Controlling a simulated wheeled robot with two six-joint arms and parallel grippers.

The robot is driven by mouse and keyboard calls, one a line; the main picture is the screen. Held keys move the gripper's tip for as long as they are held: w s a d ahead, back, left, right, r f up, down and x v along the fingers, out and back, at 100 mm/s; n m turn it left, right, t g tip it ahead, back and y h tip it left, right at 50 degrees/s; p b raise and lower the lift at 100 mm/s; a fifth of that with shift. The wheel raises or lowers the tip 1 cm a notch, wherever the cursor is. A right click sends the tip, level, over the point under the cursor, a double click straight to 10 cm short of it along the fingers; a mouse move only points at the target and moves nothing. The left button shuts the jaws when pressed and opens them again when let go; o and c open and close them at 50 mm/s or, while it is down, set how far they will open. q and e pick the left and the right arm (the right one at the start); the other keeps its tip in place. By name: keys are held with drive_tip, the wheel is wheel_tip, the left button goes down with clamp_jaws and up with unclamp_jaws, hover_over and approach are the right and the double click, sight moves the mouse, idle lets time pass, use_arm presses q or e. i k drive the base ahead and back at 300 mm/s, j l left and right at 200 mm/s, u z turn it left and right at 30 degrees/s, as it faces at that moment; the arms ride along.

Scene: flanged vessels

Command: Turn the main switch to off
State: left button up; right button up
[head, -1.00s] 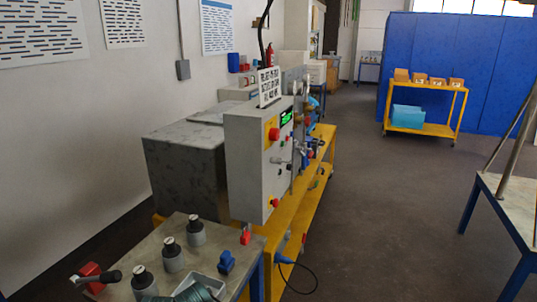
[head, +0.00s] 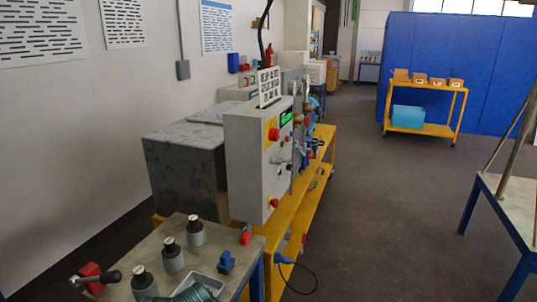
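A grey control cabinet (head: 246,165) stands at the middle of the head view, its front face seen at a steep angle. Near the top of that face is a red knob on a yellow plate (head: 273,134), which looks like the main switch. Its turned position is too small to tell. Lower on the face is a second red knob with a yellow ring (head: 273,202). Between them are small dark and grey controls (head: 277,160). A green lit display (head: 286,117) is at the upper right of the face. Neither of my grippers is in view.
A yellow bench (head: 318,190) with valves and pipework runs behind the cabinet. A side table (head: 232,270) with grey cylinders, a blue block and a tray is in front. A cable (head: 315,275) hangs down near the floor. Open floor (head: 400,210) lies to the right.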

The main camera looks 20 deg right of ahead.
sight(274, 133)
drive_tip(key=k+l+z, duration=0.2)
drive_tip(key=k, duration=0.45)
drive_tip(key=j+z, duration=0.1)
drive_tip(key=z, duration=1.05)
drive_tip(key=i, duration=1.8)
